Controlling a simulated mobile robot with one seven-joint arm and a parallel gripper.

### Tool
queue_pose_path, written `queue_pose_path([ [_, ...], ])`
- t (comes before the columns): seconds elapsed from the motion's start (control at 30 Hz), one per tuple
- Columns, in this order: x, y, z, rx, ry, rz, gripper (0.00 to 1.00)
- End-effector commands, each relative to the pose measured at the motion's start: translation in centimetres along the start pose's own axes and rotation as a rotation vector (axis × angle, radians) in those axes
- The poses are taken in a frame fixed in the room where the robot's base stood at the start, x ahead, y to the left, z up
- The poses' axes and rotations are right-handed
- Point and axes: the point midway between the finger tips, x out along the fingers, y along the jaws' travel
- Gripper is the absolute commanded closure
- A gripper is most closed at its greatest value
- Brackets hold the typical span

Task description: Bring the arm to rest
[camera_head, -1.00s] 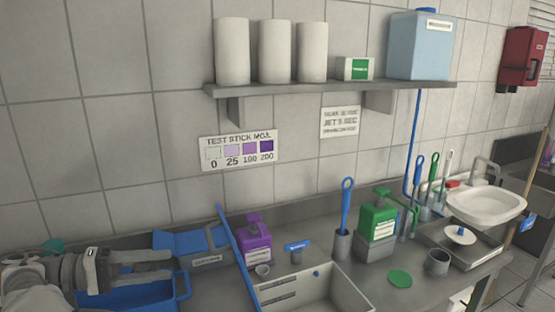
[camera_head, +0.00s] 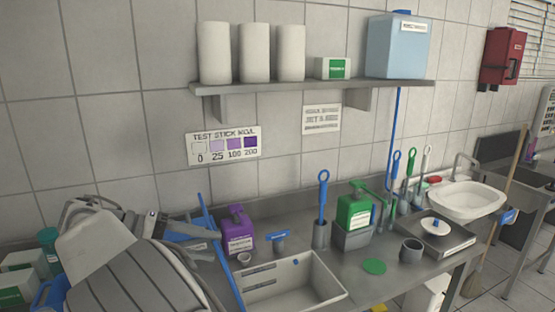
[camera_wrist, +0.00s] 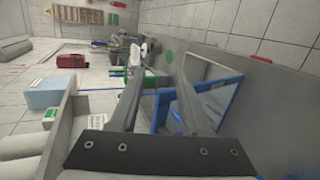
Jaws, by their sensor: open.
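My gripper (camera_head: 207,242) is at the left of the head view, over the worktop beside a slanting blue rod (camera_head: 222,255). Its two fingers are apart, and I see nothing held between them. My grey arm fills the lower left of the head view and hides much of the worktop there. In the wrist view the open fingers (camera_wrist: 157,85) reach forward, with blue items visible beyond and between them.
A wall shelf (camera_head: 320,88) with white rolls (camera_head: 255,52) hangs above. White-green boxes (camera_head: 14,288) sit at the far left.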

Motion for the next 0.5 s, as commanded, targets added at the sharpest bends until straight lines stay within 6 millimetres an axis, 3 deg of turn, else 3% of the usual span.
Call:
queue_pose_path([
  [0.03,1.8,1.6,0.3,-0.003,-0.019,-0.06,0.53],
  [0.2,7.2,5.0,2.1,-0.019,-0.054,-0.259,0.53],
  [0.5,14.2,8.9,7.8,0.026,-0.041,-0.591,0.53],
])
